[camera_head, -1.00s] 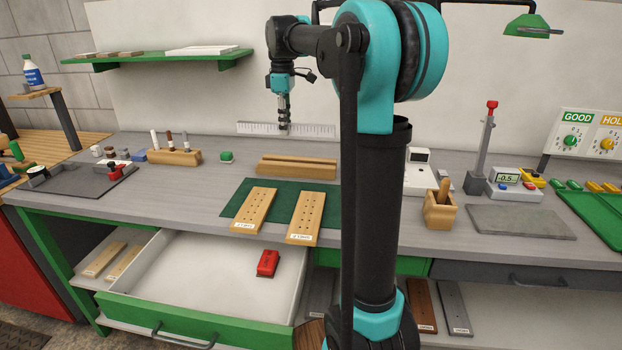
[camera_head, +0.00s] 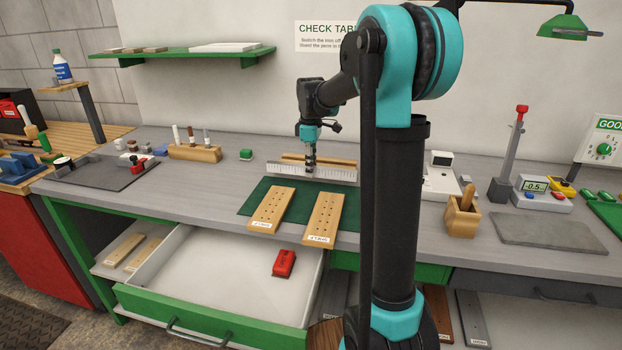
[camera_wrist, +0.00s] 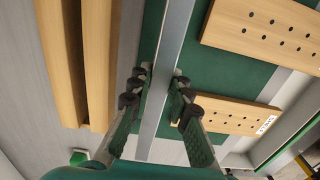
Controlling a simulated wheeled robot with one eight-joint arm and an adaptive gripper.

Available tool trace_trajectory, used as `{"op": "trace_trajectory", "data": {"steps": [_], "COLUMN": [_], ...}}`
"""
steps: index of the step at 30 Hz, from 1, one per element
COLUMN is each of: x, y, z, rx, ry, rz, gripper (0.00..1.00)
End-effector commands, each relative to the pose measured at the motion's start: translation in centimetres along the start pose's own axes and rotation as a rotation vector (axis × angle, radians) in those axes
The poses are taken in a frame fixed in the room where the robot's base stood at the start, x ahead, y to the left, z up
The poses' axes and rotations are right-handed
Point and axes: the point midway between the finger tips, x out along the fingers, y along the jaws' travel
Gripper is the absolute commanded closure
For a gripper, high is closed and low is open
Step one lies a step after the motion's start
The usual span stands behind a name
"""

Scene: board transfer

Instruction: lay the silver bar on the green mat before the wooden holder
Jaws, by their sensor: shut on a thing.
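The silver bar (camera_head: 283,171) is a long, thin ruler-like strip with marks along its face. My gripper (camera_head: 310,170) is shut on its middle; the wrist view shows the bar (camera_wrist: 172,45) between both fingers (camera_wrist: 162,92). The green mat (camera_head: 259,194) lies on the bench. The wooden holder (camera_head: 345,161), a grooved block, stands behind it, partly hidden by the bar and gripper. In the wrist view the bar runs roughly along the holder (camera_wrist: 97,60), over the mat's strip next to it. I cannot tell how high it is above the mat.
Two drilled wooden boards (camera_head: 270,208) (camera_head: 325,216) lie on the mat in front of the bar. A pen block (camera_head: 195,153) and small green object (camera_head: 246,154) stand to the left. An open drawer (camera_head: 210,275) with a red object (camera_head: 284,263) is below.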

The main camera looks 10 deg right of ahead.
Motion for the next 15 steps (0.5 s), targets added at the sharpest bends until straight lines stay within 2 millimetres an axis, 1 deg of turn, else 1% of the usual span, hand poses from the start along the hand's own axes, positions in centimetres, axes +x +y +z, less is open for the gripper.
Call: {"op": "trace_trajectory", "data": {"steps": [5, 9, 11, 15], "x": [1.2, 3.1, 3.8, 4.0], "y": [0.0, 0.0, 0.0, 0.0], "z": [0.0, 0.0, 0.0, 0.0], "rx": [0.000, 0.000, 0.000, 0.000], "ry": [0.000, 0.000, 0.000, 0.000], "rz": [0.000, 0.000, 0.000, 0.000], "gripper": [1.00, 1.00, 1.00, 1.00]}}
